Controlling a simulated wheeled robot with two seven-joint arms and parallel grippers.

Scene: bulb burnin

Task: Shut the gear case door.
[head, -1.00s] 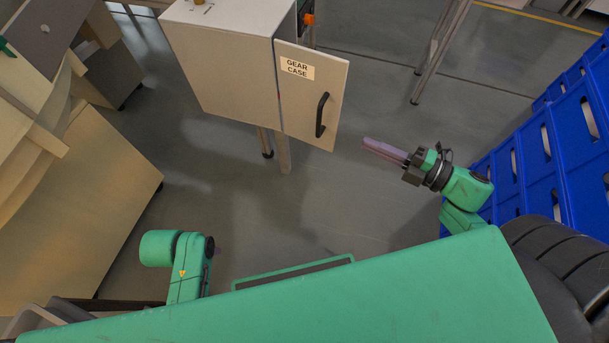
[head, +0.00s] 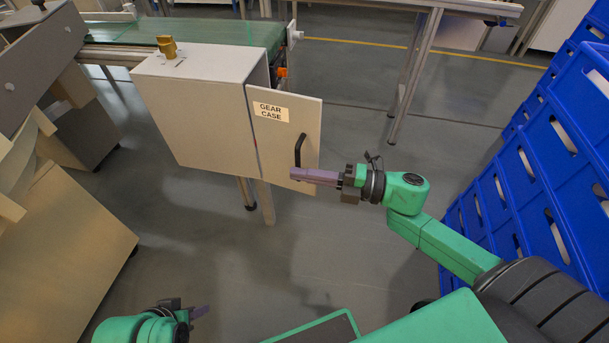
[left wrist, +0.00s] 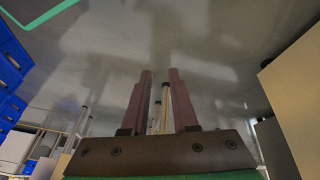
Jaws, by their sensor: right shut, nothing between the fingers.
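The gear case (head: 195,110) is a pale box on legs with a labelled door (head: 272,140) on its right side. The door stands open, swung outward, with a black handle (head: 299,150) near its free edge. My right gripper (head: 296,174) is shut and empty, its fingertips at the lower part of the door just below the handle. Whether they touch the door I cannot tell. My left gripper (head: 200,312) is low at the bottom left, away from the case. In the left wrist view its two fingers (left wrist: 160,100) stand apart with nothing gripped between them.
Blue crates (head: 550,160) are stacked along the right side. Wooden cabinets (head: 60,250) stand at the left. Grey floor is clear in front of the case.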

